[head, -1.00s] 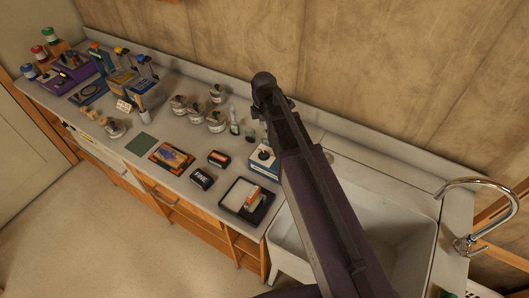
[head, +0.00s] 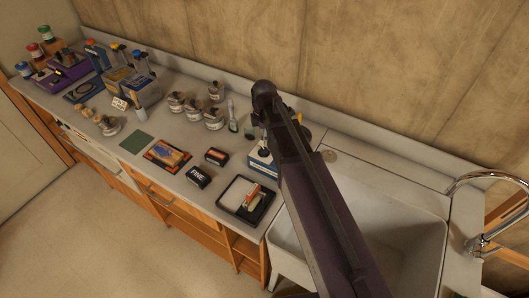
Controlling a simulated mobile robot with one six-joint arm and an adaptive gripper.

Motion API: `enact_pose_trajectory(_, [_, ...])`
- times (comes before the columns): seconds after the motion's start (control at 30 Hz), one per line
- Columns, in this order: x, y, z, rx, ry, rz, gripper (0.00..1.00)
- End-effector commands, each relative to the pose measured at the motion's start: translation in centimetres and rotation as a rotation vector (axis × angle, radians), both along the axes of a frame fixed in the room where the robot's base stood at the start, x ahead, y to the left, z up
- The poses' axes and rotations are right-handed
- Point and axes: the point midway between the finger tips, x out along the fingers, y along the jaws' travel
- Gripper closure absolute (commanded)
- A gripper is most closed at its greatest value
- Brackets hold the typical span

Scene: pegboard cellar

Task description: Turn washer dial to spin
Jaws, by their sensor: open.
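A small blue and white box (head: 261,165) with a dark round part on top stands on the counter beside the sink, partly covered by my arm. I cannot tell whether it is the washer. No dial with a readable spin mark can be made out. My dark arm reaches up from the bottom edge across the sink to the counter's back. My gripper is not in view; the arm hides whatever lies behind it.
The sink (head: 405,235) with a chrome tap (head: 474,190) is at the right. A black tray (head: 264,211), dark FINE box (head: 199,176), green pad (head: 136,141), jars (head: 213,117) and purple rack (head: 72,70) crowd the counter. Floor is clear at lower left.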

Motion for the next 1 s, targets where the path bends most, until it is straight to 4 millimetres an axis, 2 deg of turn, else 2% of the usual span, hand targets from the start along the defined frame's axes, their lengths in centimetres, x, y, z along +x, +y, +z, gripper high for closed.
enact_pose_trajectory(0.03, [0.0, 0.0, -0.8, 0.000, 0.000, 0.000, 0.22])
enact_pose_trajectory(0.6, [0.0, 0.0, -5.1, 0.000, 0.000, 0.000, 0.22])
enact_pose_trajectory(1.0, [0.0, 0.0, -7.1, 0.000, 0.000, 0.000, 0.22])
